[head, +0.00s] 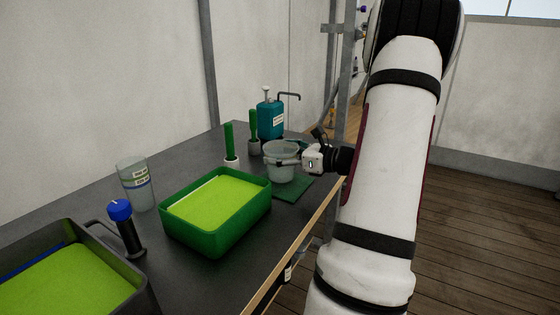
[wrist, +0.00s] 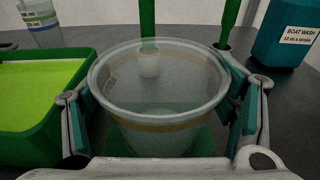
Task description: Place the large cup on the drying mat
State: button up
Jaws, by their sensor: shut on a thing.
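The large cup (head: 282,172) is clear, wide-mouthed and upright, with a brownish band below its rim. It fills the middle of the wrist view (wrist: 155,118). My gripper (head: 285,160) is shut on it, with one finger on each side of its wall. The dark green drying mat (head: 296,189) lies on the worktop near the right edge, directly under the cup. Green shows through and around the cup's base in the wrist view. Whether the base touches the mat or hangs just above it, I cannot tell.
A green tub (head: 215,228) with lime contents stands left of the cup. Two green-handled tools (head: 230,143) in holders and a teal boat wash bottle (head: 270,119) stand behind.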

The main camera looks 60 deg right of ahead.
jog(key=shift+f, duration=0.8)
jog(key=o, duration=1.2)
jog(key=shift+f, duration=0.15)
jog(key=shift+c, duration=0.2)
jog(key=shift+s+r, duration=0.1)
jog(key=shift+r, duration=0.1)
jog(key=s, duration=0.4)
jog(key=s+r, duration=0.1)
jog(key=s, duration=0.3)
jog(key=s+d+p, duration=0.1)
jog(key=s, duration=0.2)
jog(key=shift+s+r, duration=0.2)
jog(key=shift+s, duration=0.2)
